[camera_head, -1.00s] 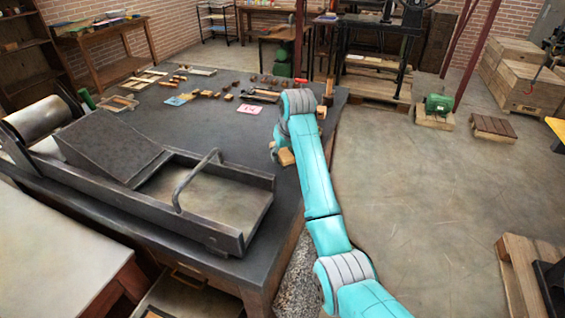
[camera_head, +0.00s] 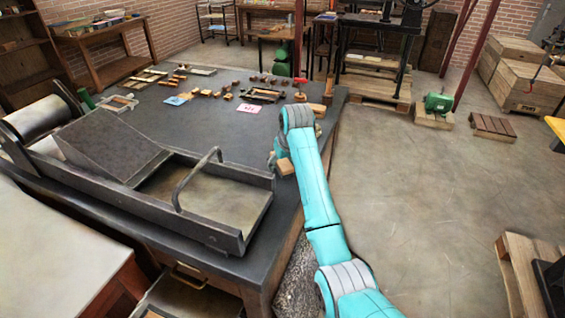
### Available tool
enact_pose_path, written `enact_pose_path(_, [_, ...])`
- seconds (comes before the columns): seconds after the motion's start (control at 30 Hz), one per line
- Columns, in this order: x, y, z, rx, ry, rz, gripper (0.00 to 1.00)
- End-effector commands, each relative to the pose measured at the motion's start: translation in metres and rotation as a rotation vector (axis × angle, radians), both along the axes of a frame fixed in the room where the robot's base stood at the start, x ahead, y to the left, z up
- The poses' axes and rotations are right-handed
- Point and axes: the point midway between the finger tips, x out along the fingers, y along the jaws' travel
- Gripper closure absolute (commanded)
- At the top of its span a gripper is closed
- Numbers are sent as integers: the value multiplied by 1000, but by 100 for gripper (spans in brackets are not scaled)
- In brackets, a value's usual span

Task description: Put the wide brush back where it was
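A tan wooden piece (camera_head: 286,167), which looks like the wide brush, shows just below my wrist at the right side of the dark table (camera_head: 225,130). It moves together with my wrist, so my gripper (camera_head: 281,160) appears shut on it. My arm and wrist hide the fingers and most of the brush. I cannot tell whether the brush touches the table top or hangs just above it.
A dark press bed with a looped handle (camera_head: 198,180) fills the table's near left. A pink card (camera_head: 249,108), small wooden blocks (camera_head: 228,97) and an upright wooden block (camera_head: 329,91) lie farther back. The table's middle is clear.

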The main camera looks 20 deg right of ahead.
Motion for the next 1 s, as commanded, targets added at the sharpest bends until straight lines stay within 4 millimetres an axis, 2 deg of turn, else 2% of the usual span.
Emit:
enact_pose_path(0.27, [-2,0,9,0,-2,0,30])
enact_pose_path(0.37, [-7,-1,22,0,-3,0,30])
enact_pose_path(0.7, [-32,-5,83,1,-4,0,30])
enact_pose_path(0.83, [-39,-7,100,0,-3,0,30])
enact_pose_path(1.0, [-44,-7,111,0,0,0,30])
